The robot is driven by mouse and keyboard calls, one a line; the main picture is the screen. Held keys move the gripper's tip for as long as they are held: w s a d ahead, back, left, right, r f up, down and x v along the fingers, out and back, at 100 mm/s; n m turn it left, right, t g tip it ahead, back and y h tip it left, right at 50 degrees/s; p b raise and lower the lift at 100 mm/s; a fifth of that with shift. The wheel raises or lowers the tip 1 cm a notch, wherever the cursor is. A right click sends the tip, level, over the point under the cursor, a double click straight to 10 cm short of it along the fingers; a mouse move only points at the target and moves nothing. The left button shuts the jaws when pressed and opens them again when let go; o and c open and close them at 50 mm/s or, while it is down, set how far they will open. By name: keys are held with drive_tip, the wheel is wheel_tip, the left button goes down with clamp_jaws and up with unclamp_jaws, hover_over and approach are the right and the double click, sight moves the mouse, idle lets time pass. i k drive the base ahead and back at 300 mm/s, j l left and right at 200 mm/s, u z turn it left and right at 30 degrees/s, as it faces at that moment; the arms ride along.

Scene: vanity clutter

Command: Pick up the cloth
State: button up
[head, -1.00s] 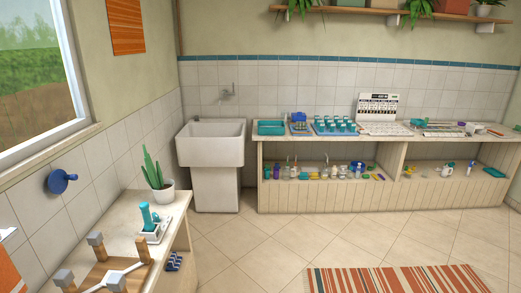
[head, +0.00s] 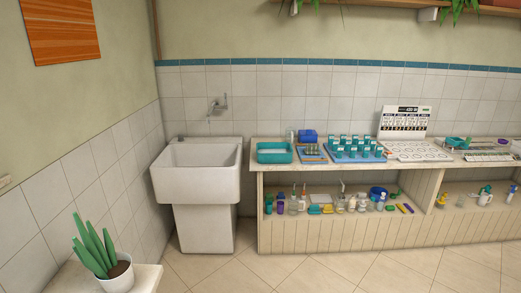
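I cannot pick out a cloth for certain in the head view. My gripper is not in view.
A white sink (head: 197,170) stands left of the long counter (head: 350,167). Its lower shelf (head: 333,214) holds many small bottles and jars. A potted plant (head: 117,274) stands on a bench at the lower left. Tiled floor (head: 330,268) shows in front of the counter.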

sight(311, 149)
drive_tip(key=i, duration=0.9)
drive_tip(key=i+j+z, duration=0.1)
drive_tip(key=i, duration=0.85)
drive_tip(key=i+j+z, duration=0.1)
drive_tip(key=i+z, duration=0.3)
drive_tip(key=i+j+z, duration=0.25)
drive_tip(key=i+z, duration=0.2)
drive_tip(key=i+j+z, duration=0.65)
drive_tip(key=j+z, duration=0.2)
drive_tip(key=i+j+z, duration=0.25)
drive_tip(key=j, duration=0.3)
